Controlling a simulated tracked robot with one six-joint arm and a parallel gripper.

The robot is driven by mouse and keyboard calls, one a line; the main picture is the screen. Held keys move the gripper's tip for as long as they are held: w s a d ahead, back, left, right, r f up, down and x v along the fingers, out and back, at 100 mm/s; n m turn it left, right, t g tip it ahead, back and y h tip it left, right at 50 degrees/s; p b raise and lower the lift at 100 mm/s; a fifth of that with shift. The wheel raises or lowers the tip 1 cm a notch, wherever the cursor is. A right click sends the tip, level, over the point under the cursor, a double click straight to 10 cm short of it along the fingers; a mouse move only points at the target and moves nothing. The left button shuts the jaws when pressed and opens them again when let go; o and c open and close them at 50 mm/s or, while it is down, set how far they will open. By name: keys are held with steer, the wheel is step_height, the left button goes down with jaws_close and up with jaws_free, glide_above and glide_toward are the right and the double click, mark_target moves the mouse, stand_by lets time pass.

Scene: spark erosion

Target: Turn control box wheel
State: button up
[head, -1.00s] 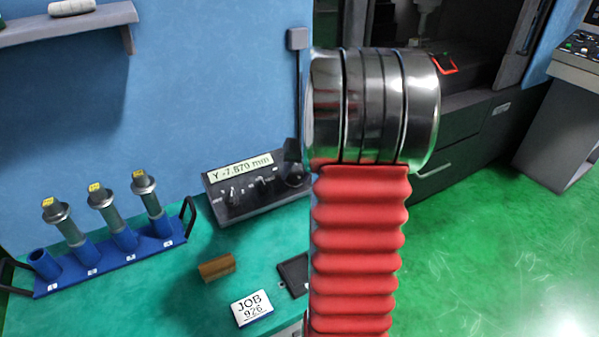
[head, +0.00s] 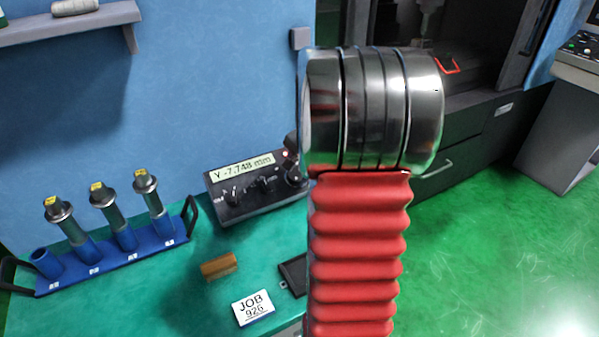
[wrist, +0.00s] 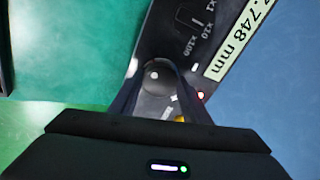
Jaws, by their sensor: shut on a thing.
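The control box (head: 240,200) is a dark box on the green bench, with two small knobs and a lit display reading Y -7.748 mm. Its round dark wheel (head: 294,176) is at the right end, partly hidden by my arm in the head view. In the wrist view, the wheel (wrist: 158,74) sits between the two dark fingers of my gripper (wrist: 156,82), which is shut on it. A small red light (wrist: 200,96) glows beside the right finger. In the head view my gripper is mostly hidden behind my arm.
A blue rack (head: 110,262) with several electrode holders stands at the left. A brown block (head: 218,265), a JOB 926 card (head: 253,307) and a dark flat item (head: 293,275) lie in front of the box. The blue wall is close behind.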

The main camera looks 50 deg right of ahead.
steer(key=shift+s+d+f+m, duration=0.1)
steer(key=shift+s+m, duration=0.1)
steer(key=shift+m, duration=0.6)
steer(key=shift+f, duration=0.1)
steer(key=o, duration=1)
steer(key=shift+o, duration=0.2)
steer(key=shift+r, duration=0.2)
steer(key=shift+s+a+r, duration=0.1)
steer(key=shift+a+r, duration=0.1)
steer(key=shift+r, duration=0.35)
steer(key=v, duration=1.2)
steer(key=shift+s+a+r, duration=0.1)
steer(key=shift+s+r, duration=0.05)
